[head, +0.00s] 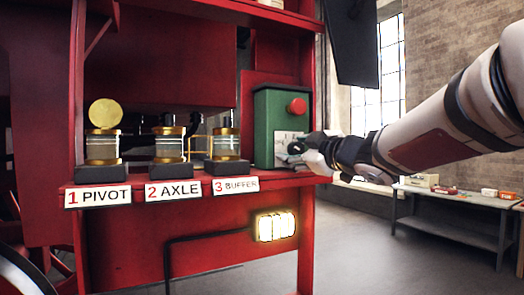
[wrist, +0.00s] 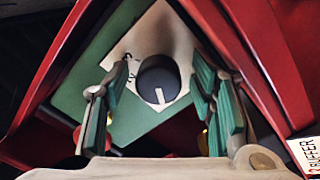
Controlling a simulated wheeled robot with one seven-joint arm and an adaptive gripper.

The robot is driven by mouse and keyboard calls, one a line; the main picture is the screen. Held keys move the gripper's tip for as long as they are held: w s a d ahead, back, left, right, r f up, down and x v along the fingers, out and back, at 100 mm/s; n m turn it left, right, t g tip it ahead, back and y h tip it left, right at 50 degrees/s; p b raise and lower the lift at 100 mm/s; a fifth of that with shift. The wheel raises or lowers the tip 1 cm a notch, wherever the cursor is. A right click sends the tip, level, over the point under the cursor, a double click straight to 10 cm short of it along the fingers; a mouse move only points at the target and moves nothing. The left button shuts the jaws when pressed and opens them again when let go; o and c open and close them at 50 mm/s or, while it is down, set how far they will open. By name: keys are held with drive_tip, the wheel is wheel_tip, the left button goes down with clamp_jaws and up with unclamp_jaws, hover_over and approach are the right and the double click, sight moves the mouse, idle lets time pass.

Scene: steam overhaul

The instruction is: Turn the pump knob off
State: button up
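The pump knob (wrist: 152,75) is a dark round dial with a white pointer line, on a pale label plate (wrist: 170,35) on the green box. In the wrist view the pointer line points down toward my gripper's base. The plate's lettering is partly hidden and unreadable. The green control box (head: 270,125) stands at the right end of the red shelf. My gripper (wrist: 161,72) is open, with one green-padded finger on each side of the knob and visible gaps between. In the head view my gripper (head: 305,150) is at the plate and largely covers the knob.
A red push button (head: 297,106) sits above the plate. A red post rises behind the box. A lit lamp (head: 276,227) is below the shelf. A workbench (head: 455,205) stands at right.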

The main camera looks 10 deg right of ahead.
drive_tip(key=v, duration=1.2)
drive_tip(key=shift+a, duration=0.1)
